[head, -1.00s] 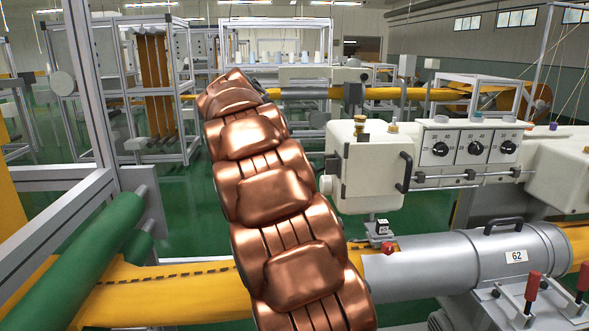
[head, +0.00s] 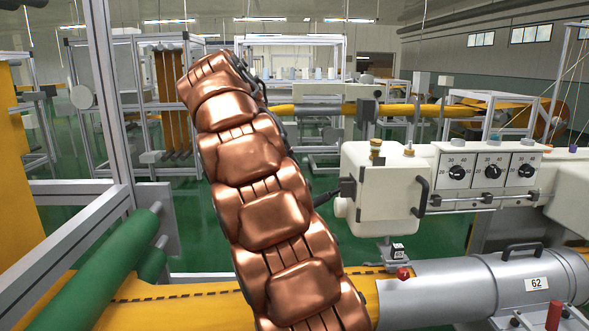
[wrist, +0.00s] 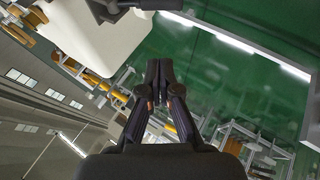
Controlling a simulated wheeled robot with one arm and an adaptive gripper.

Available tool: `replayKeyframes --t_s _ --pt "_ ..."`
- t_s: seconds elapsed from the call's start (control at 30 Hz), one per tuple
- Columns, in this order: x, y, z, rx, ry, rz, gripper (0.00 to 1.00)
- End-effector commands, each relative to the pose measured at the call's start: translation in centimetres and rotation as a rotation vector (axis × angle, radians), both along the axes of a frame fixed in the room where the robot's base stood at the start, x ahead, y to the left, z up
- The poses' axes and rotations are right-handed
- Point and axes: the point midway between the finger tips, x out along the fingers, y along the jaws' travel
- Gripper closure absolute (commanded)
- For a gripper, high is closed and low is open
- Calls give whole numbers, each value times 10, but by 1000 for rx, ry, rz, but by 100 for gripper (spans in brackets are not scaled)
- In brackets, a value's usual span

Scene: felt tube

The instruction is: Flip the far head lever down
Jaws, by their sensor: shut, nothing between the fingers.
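The cream machine head (head: 382,190) stands right of my copper arm in the head view. A black lever-like part (head: 346,188) sits on its left side, with a thin dark bar slanting down-left from it to my arm's edge. I cannot tell its exact setting. In the wrist view my gripper (wrist: 159,64) is shut and empty, its fingertips together over green floor. A pale rounded body (wrist: 92,35), likely the head, lies at the upper left there, with a dark part (wrist: 115,8) at the top edge. The fingertips appear apart from both. My arm hides the gripper in the head view.
A grey tube (head: 450,287) labelled 62 and a yellow felt tube (head: 185,303) run below. A black handle (head: 421,197) and dials (head: 488,170) are right of the arm. A green roller (head: 105,270) and metal frame post (head: 112,110) stand left.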

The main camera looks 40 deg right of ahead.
Motion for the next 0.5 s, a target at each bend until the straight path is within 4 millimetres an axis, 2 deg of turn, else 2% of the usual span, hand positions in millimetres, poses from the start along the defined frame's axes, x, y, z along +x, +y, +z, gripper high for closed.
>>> replayKeyframes --t_s 0.2,0.5 --pt "0 11 13 -1 -1 2 100" --pt "-1 15 18 0 -1 2 100"
